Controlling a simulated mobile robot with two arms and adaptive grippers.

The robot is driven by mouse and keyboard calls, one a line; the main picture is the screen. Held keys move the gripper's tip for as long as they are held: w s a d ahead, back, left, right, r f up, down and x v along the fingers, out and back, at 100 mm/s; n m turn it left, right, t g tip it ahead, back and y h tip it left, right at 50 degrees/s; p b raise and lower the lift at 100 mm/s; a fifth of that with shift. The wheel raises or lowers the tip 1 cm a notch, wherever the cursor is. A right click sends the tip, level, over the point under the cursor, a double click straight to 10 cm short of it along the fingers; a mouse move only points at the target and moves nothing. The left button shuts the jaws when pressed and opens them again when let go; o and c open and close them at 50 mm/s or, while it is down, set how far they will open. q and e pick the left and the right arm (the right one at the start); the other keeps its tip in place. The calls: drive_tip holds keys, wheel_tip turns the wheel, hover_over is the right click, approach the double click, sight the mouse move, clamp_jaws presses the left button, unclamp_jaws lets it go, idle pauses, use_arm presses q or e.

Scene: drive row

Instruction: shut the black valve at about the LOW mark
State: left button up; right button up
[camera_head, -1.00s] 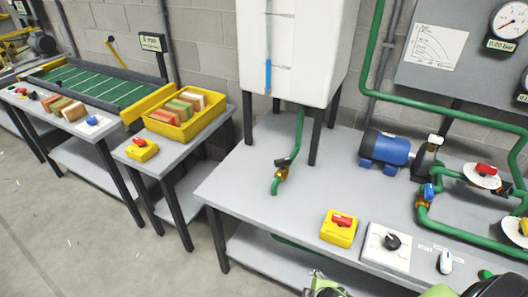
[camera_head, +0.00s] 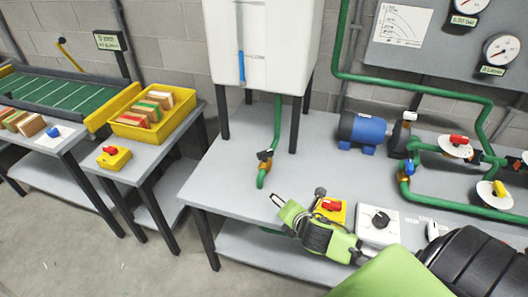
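The black valve (camera_head: 265,155) is a small black lever on a brass fitting in the green outlet pipe below the white tank (camera_head: 265,35). The tank's sight tube (camera_head: 241,66) holds a short blue column. Its top is slightly above the lower tick, labelled LOW (camera_head: 258,57). My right gripper (camera_head: 299,197) is green and black, above the bench front, below and to the right of the valve and apart from it. Its two fingertips are spread, with nothing between them. My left gripper is not in view.
A yellow box with a red switch (camera_head: 331,207) sits close behind the gripper, beside a white dial plate (camera_head: 378,222). A blue pump (camera_head: 362,130) and green pipes fill the right side. The bench (camera_head: 215,180) left of the valve is clear.

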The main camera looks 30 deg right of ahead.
sight(266, 152)
drive_tip(key=w+d+r+n+t+y, duration=0.1)
drive_tip(key=w+d+r+n+t, duration=0.3)
drive_tip(key=w+r+n, duration=0.65)
drive_tip(key=shift+n+g, duration=0.5)
drive_tip(key=shift+n, duration=0.35)
drive_tip(key=x, duration=0.4)
drive_tip(key=d+f+x, duration=0.1)
drive_tip(key=x, duration=0.3)
drive_tip(key=s+f+x, duration=0.1)
drive_tip(key=x, duration=0.3)
drive_tip(key=shift+w+d+f, duration=0.15)
drive_tip(key=shift+d+f, duration=0.05)
drive_tip(key=shift+f, duration=0.1)
drive_tip(key=c, duration=1.1)
